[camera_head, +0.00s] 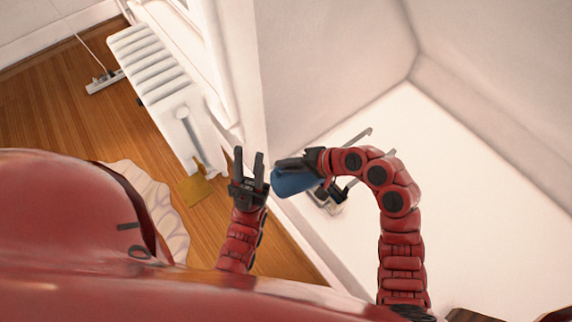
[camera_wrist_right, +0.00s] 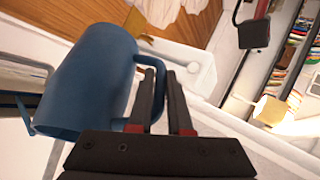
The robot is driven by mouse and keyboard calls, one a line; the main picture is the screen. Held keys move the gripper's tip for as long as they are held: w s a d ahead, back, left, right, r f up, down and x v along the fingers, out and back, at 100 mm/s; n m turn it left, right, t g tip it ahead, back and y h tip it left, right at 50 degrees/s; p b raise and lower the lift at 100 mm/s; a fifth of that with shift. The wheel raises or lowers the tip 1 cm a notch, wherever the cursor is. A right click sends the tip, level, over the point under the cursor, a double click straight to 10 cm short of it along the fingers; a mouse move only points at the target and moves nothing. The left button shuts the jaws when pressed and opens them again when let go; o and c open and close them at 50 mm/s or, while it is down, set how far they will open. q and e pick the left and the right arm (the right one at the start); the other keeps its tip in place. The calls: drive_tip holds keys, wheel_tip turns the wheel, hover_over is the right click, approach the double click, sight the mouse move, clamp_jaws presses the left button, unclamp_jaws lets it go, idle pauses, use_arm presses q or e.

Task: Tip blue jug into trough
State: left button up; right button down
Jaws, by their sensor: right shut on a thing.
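The blue jug (camera_head: 295,180) is held near the middle of the head view, tilted. In the right wrist view the jug (camera_wrist_right: 92,80) fills the left side, its open rim toward the lower left. My right gripper (camera_head: 287,163) is shut on the jug's handle (camera_wrist_right: 140,98), which sits between the fingers. The inside of the jug is hidden. My left gripper (camera_head: 249,162) is open and empty, just left of the jug. A broad white hollow (camera_head: 470,190) with sloping walls lies right of the jug; I cannot tell whether it is the trough.
Metal fittings like a tap (camera_head: 333,200) lie behind and below my right arm. A white radiator (camera_head: 160,70) stands at the upper left, by a wooden floor (camera_head: 50,105). A white wall edge (camera_head: 243,60) runs down near my left gripper.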

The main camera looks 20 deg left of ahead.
drive_tip(key=shift+w+d+r+y+b, duration=0.1)
drive_tip(key=shift+d+r+y+b, duration=0.15)
drive_tip(key=shift+y+b, duration=0.15)
drive_tip(key=shift+w+d+r+g+y+p, duration=0.25)
drive_tip(key=shift+d+r+g+y+p, duration=0.1)
drive_tip(key=shift+d+r+y, duration=0.25)
idle(1.0)
drive_tip(key=shift+w+d+r+m+y, duration=0.2)
drive_tip(key=shift+d+r+y, duration=0.1)
drive_tip(key=shift+d+r, duration=0.1)
drive_tip(key=shift+w+d+r+m+y, duration=0.15)
drive_tip(key=shift+d+r+m+y, duration=0.05)
drive_tip(key=shift+d+r+y, duration=0.15)
idle(0.9)
drive_tip(key=shift+a, duration=0.1)
